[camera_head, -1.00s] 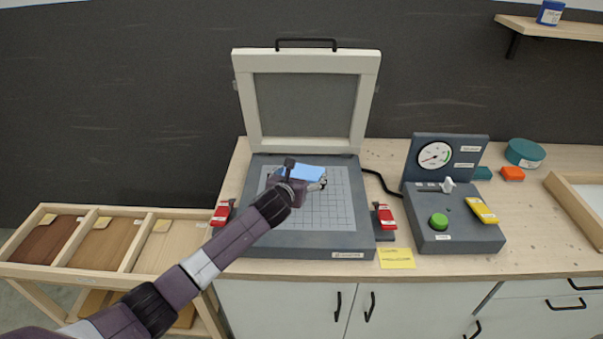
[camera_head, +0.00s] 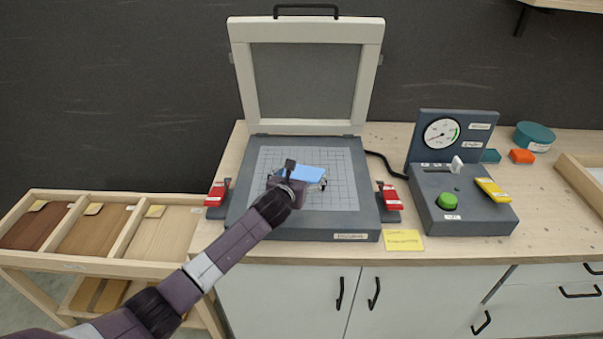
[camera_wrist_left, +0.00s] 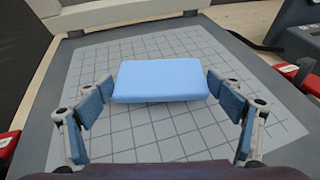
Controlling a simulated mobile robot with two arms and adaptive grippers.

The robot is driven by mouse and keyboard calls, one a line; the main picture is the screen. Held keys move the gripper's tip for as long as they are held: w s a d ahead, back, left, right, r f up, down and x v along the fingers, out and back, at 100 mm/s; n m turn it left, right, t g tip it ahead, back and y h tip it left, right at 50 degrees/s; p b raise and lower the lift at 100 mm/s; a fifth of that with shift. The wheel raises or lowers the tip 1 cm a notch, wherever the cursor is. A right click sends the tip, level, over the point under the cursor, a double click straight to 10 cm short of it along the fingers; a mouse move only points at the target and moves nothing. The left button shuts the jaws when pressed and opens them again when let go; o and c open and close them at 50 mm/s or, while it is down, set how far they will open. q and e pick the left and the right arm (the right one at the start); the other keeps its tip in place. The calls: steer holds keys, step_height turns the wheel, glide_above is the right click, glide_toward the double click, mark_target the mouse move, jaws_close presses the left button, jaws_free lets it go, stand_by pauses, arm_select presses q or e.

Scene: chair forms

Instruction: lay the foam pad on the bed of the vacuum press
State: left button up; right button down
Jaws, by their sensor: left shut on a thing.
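The light blue foam pad (camera_head: 308,174) is held by my left gripper (camera_head: 301,184) over the middle of the gridded bed (camera_head: 335,198) of the vacuum press. In the left wrist view the pad (camera_wrist_left: 160,80) sits between the two blue-padded fingers of my left gripper (camera_wrist_left: 160,88), which are shut on its sides. The pad looks nearly level. I cannot tell whether its underside touches the bed. The press lid (camera_head: 305,28) stands open at the back, with its grey sheet facing forward. My right gripper is not in view.
Red clamps (camera_head: 217,193) and (camera_head: 390,196) flank the press. A control box (camera_head: 470,212) with gauge, green button and yellow part stands to the right. A yellow note (camera_head: 404,241) lies at the bench front. A wooden rack (camera_head: 120,200) stands at the left.

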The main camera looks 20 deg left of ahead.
arm_select(q)
steer(key=shift+f, duration=0.55)
steer(key=shift+f, duration=0.25)
steer(key=o, duration=0.7)
steer(key=shift+c, duration=0.2)
steer(key=shift+s+r, duration=0.1)
steer(key=shift+s, duration=0.15)
steer(key=v, duration=1.1)
steer(key=shift+s, duration=0.3)
